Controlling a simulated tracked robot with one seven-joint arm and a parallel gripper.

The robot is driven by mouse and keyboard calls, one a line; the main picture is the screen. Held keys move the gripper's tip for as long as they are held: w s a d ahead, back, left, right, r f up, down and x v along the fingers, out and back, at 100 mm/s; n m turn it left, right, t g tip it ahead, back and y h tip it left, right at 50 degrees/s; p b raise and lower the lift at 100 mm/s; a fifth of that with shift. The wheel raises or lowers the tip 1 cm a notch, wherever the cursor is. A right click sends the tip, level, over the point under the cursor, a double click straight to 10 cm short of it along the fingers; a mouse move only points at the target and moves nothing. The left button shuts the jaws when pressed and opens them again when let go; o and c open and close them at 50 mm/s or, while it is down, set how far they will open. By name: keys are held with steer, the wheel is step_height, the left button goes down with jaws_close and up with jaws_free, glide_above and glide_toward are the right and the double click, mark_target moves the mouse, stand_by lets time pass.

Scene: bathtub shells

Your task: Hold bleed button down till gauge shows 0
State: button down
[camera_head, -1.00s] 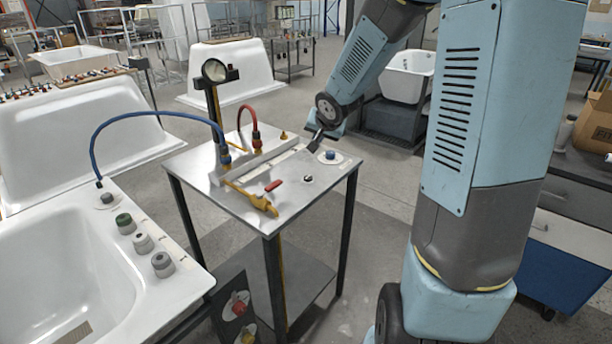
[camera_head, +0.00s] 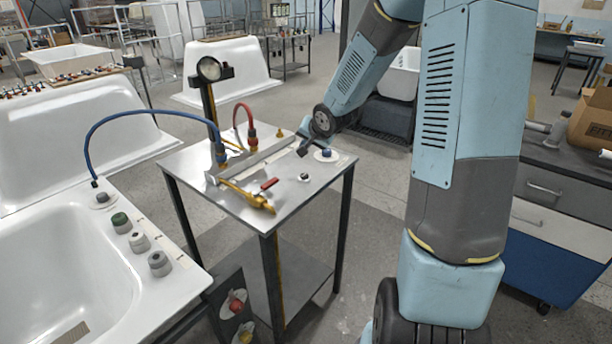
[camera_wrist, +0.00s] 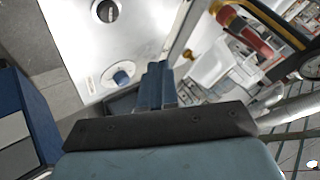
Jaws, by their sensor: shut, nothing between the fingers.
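A steel-topped stand (camera_head: 230,197) carries a blue button (camera_head: 326,153) on a round white plate, near its right edge. The button also shows in the wrist view (camera_wrist: 121,78). I cannot tell which control is labelled as the bleed button. A round gauge (camera_head: 209,69) stands on a post at the back left of the stand; its reading is too small to make out. My gripper (camera_head: 301,151) is shut and empty, just left of the blue button and apart from it. Its closed fingers also show in the wrist view (camera_wrist: 156,84), beside the button.
A red-handled yellow valve (camera_head: 262,195) and a small black knob (camera_head: 304,177) sit on the stand's front part. Red (camera_head: 243,108) and blue (camera_head: 150,113) hoses join a raised bar there. A white bathtub shell (camera_head: 60,265) with several knobs stands at left.

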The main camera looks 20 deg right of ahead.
mark_target(306, 176)
steer(key=shift+f, duration=4)
steer(key=shift+s+f, duration=0.1)
steer(key=shift+f, duration=0.7)
stand_by(0.5)
steer(key=shift+r, duration=0.15)
stand_by(1.0)
steer(key=shift+r, duration=0.75)
steer(key=shift+r, duration=2.5)
